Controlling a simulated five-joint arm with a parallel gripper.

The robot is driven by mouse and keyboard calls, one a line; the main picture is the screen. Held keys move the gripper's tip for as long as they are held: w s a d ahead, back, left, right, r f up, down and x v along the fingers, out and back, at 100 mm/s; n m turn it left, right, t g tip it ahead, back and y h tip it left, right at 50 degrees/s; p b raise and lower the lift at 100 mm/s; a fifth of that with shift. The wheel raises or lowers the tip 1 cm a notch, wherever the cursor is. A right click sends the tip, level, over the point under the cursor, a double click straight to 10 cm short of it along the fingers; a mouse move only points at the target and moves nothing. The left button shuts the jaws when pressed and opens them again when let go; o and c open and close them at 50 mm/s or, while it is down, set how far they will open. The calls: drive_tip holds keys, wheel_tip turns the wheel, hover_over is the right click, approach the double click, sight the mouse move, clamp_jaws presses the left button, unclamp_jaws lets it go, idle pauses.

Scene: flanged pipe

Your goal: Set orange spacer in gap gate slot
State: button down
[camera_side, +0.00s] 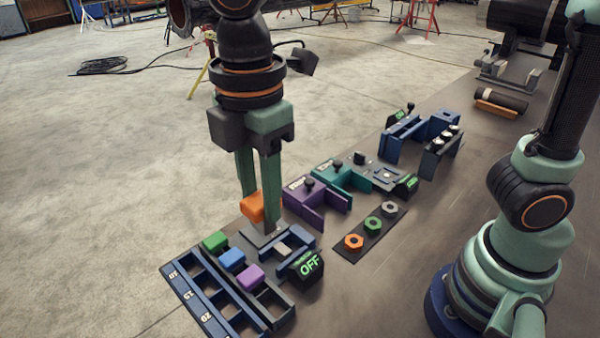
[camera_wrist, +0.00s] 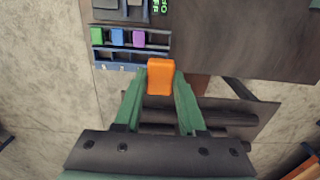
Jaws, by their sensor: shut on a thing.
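The orange spacer (camera_side: 252,206) is a small block held between the green fingers of my gripper (camera_side: 259,208). In the wrist view the orange spacer (camera_wrist: 160,77) sits between the two fingertips of my gripper (camera_wrist: 160,88). In the side view it appears above or just behind a low grey-blue fixture (camera_side: 292,236) with a display (camera_side: 307,264) reading OFF, which seems to be the gap gate. The slot itself is not clear, and one finger overlaps the fixture's far end. I cannot tell whether the spacer touches it.
A blue rack (camera_side: 190,295) with numbered slots holds a green (camera_side: 215,241), a blue (camera_side: 231,259) and a purple spacer (camera_side: 250,277). Purple (camera_side: 310,197) and teal (camera_side: 338,176) fixtures stand to the right. A dark strip (camera_side: 352,256) holds several coloured nuts.

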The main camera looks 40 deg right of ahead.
sight(260, 198)
drive_tip(key=shift+r, duration=2.3)
drive_tip(key=shift+f, duration=0.1)
drive_tip(key=w+d+f, duration=0.3)
drive_tip(key=d+f, duration=0.2)
drive_tip(key=f, duration=0.5)
drive_tip(key=w+d+f, duration=0.4)
drive_tip(key=d+f, duration=0.2)
drive_tip(key=f, duration=0.3)
drive_tip(key=shift+d+f, duration=0.25)
drive_tip(key=shift+f, duration=0.15)
drive_tip(key=shift+f, duration=1.15)
drive_tip(key=shift+f, duration=0.1)
